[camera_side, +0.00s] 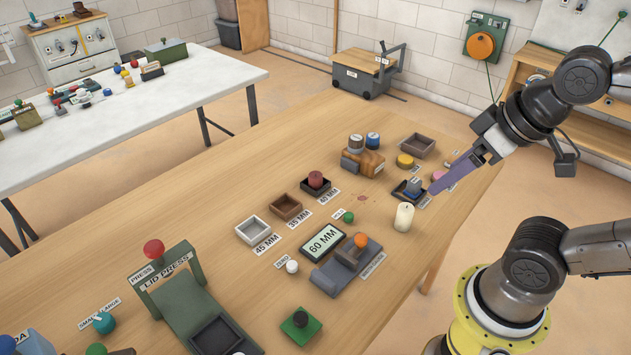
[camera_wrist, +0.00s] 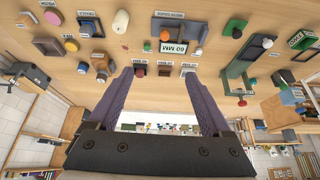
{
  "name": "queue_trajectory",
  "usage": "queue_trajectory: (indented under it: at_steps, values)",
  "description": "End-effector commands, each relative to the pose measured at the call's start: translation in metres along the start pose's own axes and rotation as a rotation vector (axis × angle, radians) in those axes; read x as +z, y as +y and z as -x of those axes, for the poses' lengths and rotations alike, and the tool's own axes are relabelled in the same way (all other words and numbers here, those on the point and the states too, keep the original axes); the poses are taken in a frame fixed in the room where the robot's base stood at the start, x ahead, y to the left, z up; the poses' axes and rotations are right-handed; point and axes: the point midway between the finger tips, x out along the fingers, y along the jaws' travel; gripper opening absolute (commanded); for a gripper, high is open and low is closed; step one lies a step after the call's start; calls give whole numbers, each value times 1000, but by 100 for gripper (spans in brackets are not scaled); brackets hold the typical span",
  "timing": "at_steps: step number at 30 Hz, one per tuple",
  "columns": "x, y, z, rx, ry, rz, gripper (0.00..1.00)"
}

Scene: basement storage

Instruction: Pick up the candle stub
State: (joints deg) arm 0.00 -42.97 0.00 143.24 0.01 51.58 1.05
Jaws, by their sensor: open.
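The candle stub (camera_side: 404,217) is a short cream cylinder with a dark wick, standing upright on the wooden table near its right edge. In the wrist view it shows as a pale cylinder (camera_wrist: 121,22) at the upper left, beyond the fingertips. My gripper (camera_side: 433,189) has long purple fingers and hangs above and to the right of the candle in the side view, apart from it. In the wrist view my gripper (camera_wrist: 157,73) has its two fingers spread wide with nothing between them.
A gauge with a 60 MM display (camera_side: 323,241) and an orange-knobbed slide (camera_side: 345,266) stand left of the candle. A small dark tray with a blue item (camera_side: 412,188) lies behind it. A green button (camera_side: 348,217) is to its left. Bare table lies in front of the candle.

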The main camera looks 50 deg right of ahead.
Motion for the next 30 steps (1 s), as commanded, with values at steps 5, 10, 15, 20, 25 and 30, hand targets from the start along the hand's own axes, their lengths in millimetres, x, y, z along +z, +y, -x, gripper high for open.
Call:
queue_trajectory:
  at_steps: [5, 10, 15, 20, 25, 30]
  values:
    - [-7, 0, 8, -1, 7, -151, 83]
    - [-55, 0, 30, -4, 29, -384, 83]
    - [-113, 2, 33, 10, -2, -600, 83]
    - [-173, 9, 15, 41, -52, -802, 83]
    - [-230, 19, -26, 89, -113, -989, 83]
    - [-272, 33, -85, 149, -180, -1137, 83]
